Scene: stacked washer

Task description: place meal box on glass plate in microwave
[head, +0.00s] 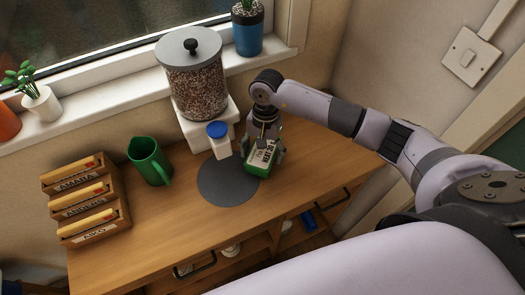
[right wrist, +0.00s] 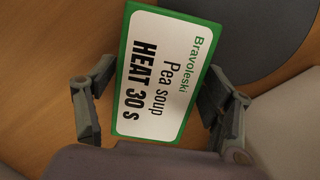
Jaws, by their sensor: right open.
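The meal box (head: 261,160) is green with a white label and sits on the wooden cabinet top, beside or over the right edge of a dark round mat. In the right wrist view the box (right wrist: 158,70) reads "Pea soup HEAT 30 s". My right gripper (head: 264,150) is over the box, open, with one finger on each side. The right wrist view shows gaps between the fingers (right wrist: 159,85) and the box. My left gripper is not in view. No microwave or glass plate can be made out.
The dark round mat (head: 225,183) lies below a dispenser (head: 195,90) with a blue knob. A green pitcher (head: 148,160) and a wooden letter rack (head: 86,200) stand to the left. Potted plants line the sill (head: 120,95). The front of the cabinet top is mostly clear.

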